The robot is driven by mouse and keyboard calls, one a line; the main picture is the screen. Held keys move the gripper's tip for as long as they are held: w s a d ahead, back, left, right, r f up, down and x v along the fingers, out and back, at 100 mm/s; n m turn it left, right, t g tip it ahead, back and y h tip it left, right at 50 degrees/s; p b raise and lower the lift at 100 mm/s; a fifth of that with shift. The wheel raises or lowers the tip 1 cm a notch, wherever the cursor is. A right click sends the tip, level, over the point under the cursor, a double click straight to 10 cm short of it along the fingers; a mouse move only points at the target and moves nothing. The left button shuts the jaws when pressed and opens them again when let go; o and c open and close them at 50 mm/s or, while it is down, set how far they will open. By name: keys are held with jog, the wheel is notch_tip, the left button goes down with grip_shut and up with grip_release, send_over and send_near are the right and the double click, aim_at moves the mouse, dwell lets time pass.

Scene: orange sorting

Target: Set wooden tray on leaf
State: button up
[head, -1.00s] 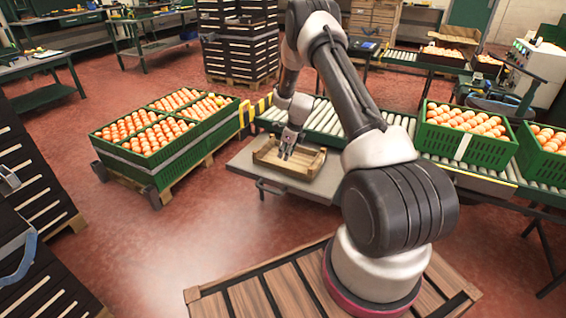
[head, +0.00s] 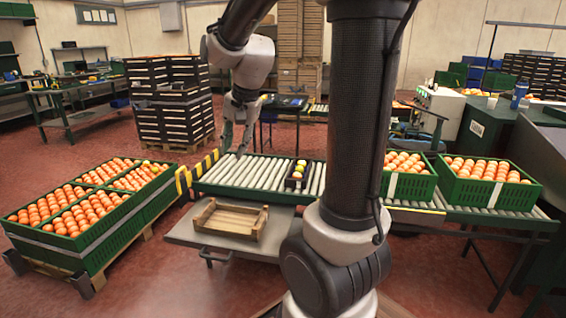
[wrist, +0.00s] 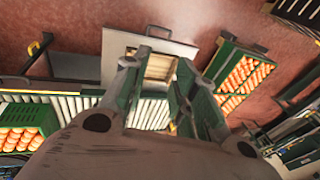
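The wooden tray (head: 230,217), a shallow slatted box, lies flat on the grey leaf (head: 184,236) in front of the roller conveyor. It looks empty. In the wrist view the tray (wrist: 160,67) shows beyond and between my fingertips, with bare leaf (wrist: 116,45) beside it. My gripper (head: 233,153) is open and empty, its fingers spread. It hangs above the conveyor's far side, clear of the tray and not touching it.
A small dark crate (head: 299,176) with a few fruits sits on the conveyor (head: 245,174). Green crates of oranges (head: 90,207) stand on a pallet at left. More orange crates (head: 487,184) stand at right. Black crate stacks (head: 172,105) stand behind.

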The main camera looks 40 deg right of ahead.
jog(key=s+r+n+h, duration=0.1)
jog(key=s+n, duration=0.9)
jog(key=s, duration=1)
jog(key=shift+s+r+t, duration=0.25)
jog(key=shift+r+t, duration=0.15)
jog(key=shift+r, duration=0.2)
